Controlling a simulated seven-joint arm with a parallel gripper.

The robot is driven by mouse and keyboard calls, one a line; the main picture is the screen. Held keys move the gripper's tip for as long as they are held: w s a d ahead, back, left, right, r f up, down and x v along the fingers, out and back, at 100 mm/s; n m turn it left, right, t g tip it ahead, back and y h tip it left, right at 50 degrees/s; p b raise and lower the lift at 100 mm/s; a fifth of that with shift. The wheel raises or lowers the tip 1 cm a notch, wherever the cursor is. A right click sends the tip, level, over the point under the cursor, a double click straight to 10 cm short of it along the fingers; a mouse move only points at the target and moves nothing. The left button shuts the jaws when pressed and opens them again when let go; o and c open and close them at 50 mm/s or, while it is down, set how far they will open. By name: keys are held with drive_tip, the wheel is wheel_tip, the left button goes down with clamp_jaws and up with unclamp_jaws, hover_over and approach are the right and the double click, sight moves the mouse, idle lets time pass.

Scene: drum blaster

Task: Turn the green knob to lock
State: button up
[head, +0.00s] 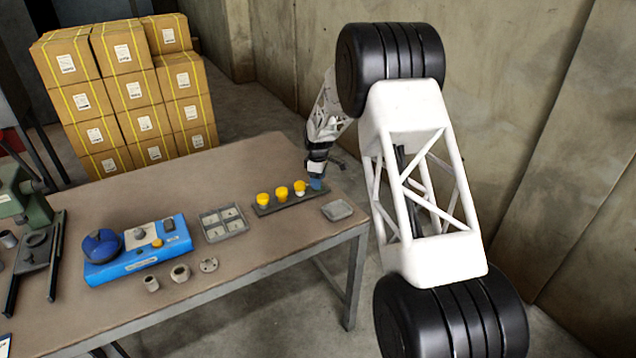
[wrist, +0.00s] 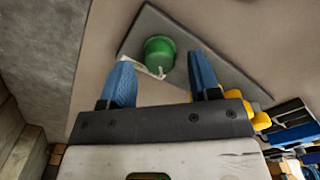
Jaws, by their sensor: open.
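The green knob (wrist: 159,53) is round and sits on a dark grey strip (wrist: 125,47) in the wrist view. A small pale pointer-like piece shows at its lower side. My gripper (wrist: 160,68) is open, with one blue finger to the left of the knob and one to the right. Clear gaps separate the knob from both fingers. In the head view my gripper (head: 316,182) is low over the right end of the strip (head: 271,209), and the green knob is hidden there.
Three yellow knobs (head: 282,192) stand in a row on the strip, left of my gripper. A small grey tray (head: 337,210) lies in front near the table's right edge. A divided tray (head: 223,223) and a blue box (head: 138,250) are farther left.

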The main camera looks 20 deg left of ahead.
drive_tip(key=shift+f, duration=0.7)
drive_tip(key=c, duration=0.9)
